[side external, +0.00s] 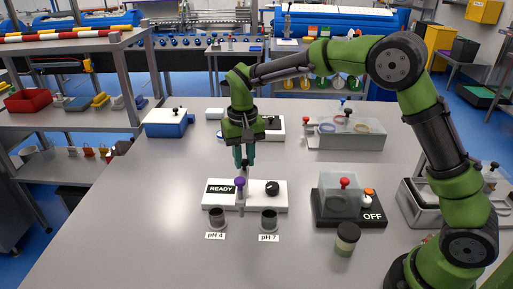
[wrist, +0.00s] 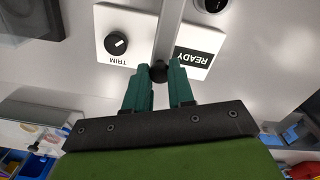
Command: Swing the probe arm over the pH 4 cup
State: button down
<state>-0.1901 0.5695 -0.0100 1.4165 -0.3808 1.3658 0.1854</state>
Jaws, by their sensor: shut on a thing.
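A white meter box (side external: 265,202) with a READY display (side external: 220,189) and a black dial (side external: 272,188) stands on the bench. The grey probe arm (wrist: 170,30) crosses the box; its front end, with a purple part (side external: 240,182), points between the two cups. The pH 4 cup (side external: 217,218) is at front left and the pH 7 cup (side external: 268,220) at front right, both with dark openings. My gripper (side external: 244,164) is shut on a small black knob (wrist: 158,71) on the probe arm. The label TRIM shows beside the dial in the wrist view.
A clear-covered black unit marked OFF (side external: 372,216) and a dark-lidded jar (side external: 347,238) stand at the right. A clear-lidded tub (side external: 345,135) and a blue box (side external: 168,123) stand farther back. The bench front left is clear.

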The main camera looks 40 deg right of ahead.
jog(key=shift+m, duration=0.4)
jog(key=m, duration=0.3)
jog(key=shift+m, duration=0.3)
jog(key=shift+r+m, duration=0.1)
jog(key=shift+m, duration=1.6)
jog(key=c, duration=1)
grip_release()
notch_tip(320, 180, up, 17)
jog(key=shift+f, duration=0.1)
